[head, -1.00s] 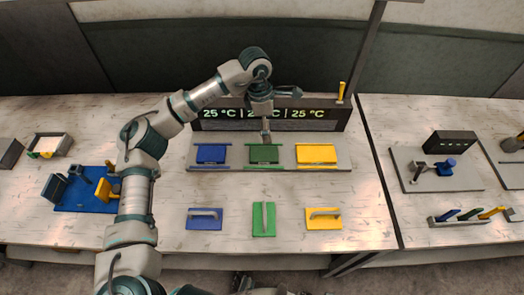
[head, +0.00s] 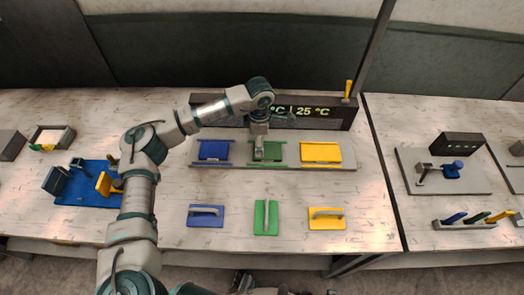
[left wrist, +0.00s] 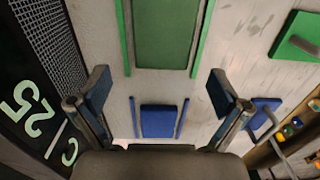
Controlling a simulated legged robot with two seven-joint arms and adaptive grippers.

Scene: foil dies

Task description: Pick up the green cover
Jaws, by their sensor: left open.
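The green cover (head: 266,217), a flat plate with a grey upright-running handle, lies on the table in the middle of the front row. It also shows at the upper right of the left wrist view (left wrist: 293,38). My left gripper (head: 260,153) points down over the green die (head: 273,151) in the back row, away from the green cover. In the left wrist view its fingers (left wrist: 160,90) are wide apart with nothing between them. The green die shows ahead of them (left wrist: 165,35). My right gripper is not in view.
The blue cover (head: 206,216) and yellow cover (head: 326,218) flank the green one. The blue die (head: 213,151) and yellow die (head: 321,153) share a grey base. A temperature display (head: 320,115) stands behind. Bare table lies between the rows.

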